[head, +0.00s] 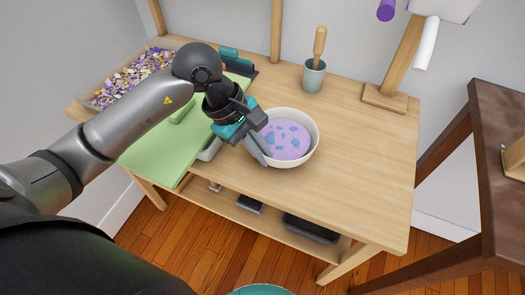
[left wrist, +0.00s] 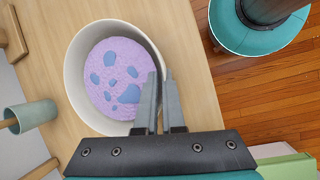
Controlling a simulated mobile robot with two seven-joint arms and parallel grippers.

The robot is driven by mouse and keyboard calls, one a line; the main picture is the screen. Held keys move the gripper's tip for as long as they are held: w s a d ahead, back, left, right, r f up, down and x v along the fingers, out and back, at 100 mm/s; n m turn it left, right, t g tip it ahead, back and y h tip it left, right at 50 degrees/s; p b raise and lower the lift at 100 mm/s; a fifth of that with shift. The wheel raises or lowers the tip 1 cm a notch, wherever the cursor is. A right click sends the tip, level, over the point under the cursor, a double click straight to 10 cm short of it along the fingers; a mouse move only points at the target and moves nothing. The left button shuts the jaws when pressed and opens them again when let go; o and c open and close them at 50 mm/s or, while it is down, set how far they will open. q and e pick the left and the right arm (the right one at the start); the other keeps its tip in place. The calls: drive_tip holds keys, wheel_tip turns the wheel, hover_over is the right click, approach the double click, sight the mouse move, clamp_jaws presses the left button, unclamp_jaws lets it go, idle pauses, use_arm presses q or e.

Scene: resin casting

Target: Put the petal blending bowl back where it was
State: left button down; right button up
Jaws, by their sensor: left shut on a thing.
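The petal blending bowl (head: 313,136) is cream-coloured and holds a lilac mix with blue patches (head: 286,139). It stands upright on the wooden table, right of the green mat. My left gripper (head: 264,158) reaches it from the left and is shut on its near-left rim. The left wrist view shows the bowl (left wrist: 72,75) with my left gripper's fingers (left wrist: 160,88) closed over its wall, one inside and one outside. My right gripper is not in view.
A bin of petals (head: 94,101) stands at the back left beside the green mat (head: 145,150). A mortar with a pestle (head: 314,77) and a wooden stand (head: 390,98) are behind the bowl. The tabletop (head: 360,165) right of the bowl is clear. A dark table (head: 500,165) stands at the right.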

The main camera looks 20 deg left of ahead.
use_arm(q)
drive_tip(key=c, duration=1.4)
unclamp_jaws()
drive_tip(key=o, duration=0.4)
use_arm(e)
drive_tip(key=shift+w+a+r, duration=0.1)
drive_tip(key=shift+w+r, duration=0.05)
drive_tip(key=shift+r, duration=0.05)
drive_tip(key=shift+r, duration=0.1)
use_arm(q)
drive_tip(key=shift+r, duration=0.15)
drive_tip(key=p+v, duration=0.3)
drive_tip(key=v, duration=0.9)
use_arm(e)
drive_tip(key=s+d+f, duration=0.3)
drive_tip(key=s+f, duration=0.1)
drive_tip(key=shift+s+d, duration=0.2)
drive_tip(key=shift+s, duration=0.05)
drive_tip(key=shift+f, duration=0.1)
